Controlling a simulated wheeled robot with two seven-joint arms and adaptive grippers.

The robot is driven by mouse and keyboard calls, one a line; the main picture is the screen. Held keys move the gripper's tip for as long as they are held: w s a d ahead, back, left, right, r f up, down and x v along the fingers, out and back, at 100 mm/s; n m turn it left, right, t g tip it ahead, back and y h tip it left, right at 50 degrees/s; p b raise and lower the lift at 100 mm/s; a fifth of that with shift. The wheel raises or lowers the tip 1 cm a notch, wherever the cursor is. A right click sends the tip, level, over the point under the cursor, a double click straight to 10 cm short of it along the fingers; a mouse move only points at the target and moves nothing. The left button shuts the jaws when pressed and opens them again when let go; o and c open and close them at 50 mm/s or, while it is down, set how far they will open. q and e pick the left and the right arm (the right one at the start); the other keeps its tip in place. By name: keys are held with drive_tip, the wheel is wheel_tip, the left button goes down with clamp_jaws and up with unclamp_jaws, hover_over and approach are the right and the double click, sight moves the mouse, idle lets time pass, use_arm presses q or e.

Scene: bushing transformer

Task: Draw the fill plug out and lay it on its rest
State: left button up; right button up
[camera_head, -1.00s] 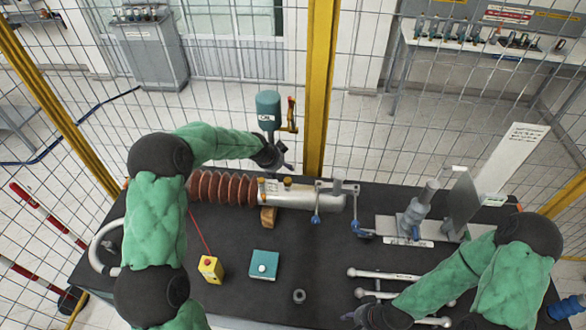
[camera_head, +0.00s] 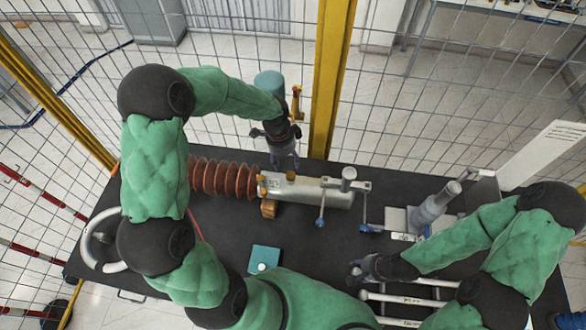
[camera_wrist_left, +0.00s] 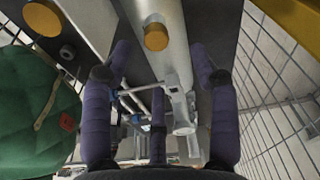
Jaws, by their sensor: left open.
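The grey metal bushing body (camera_head: 320,192) lies across the dark bench, with brown ribs (camera_head: 222,178) at its left end. Two brass-coloured caps sit on it; one (camera_head: 291,176) is just below my left gripper (camera_head: 284,162) and looks like the fill plug. In the left wrist view a round brass cap (camera_wrist_left: 156,37) is seated on the metal, ahead of my spread, empty fingers (camera_wrist_left: 160,62). My left gripper is open and apart from the caps. My right gripper (camera_head: 361,272) is low over the metal rods at the front right; its fingers are too small to read. I cannot identify the plug's rest.
A teal block (camera_head: 265,254) with a white top spot lies at the front. A wooden block (camera_head: 268,208) is beside the bushing. A grey pump-like device (camera_head: 432,208) stands right. Wire fencing encloses the back.

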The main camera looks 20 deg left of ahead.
sight(291, 174)
use_arm(q)
drive_tip(key=shift+s+d+f+b, duration=0.15)
drive_tip(key=shift+f+b, duration=0.2)
drive_tip(key=shift+f, duration=0.2)
drive_tip(key=shift+s+d+f+b, duration=0.1)
drive_tip(key=shift+f+b, duration=0.25)
drive_tip(key=shift+f, duration=0.15)
drive_tip(key=shift+w+f, duration=0.15)
drive_tip(key=shift+f, duration=0.3)
drive_tip(key=f+b, duration=0.1)
drive_tip(key=f, duration=0.1)
drive_tip(key=d+f+b, duration=0.1)
drive_tip(key=f+b, duration=0.1)
drive_tip(key=shift+f, duration=0.1)
drive_tip(key=shift+c, duration=0.9)
clamp_jaws()
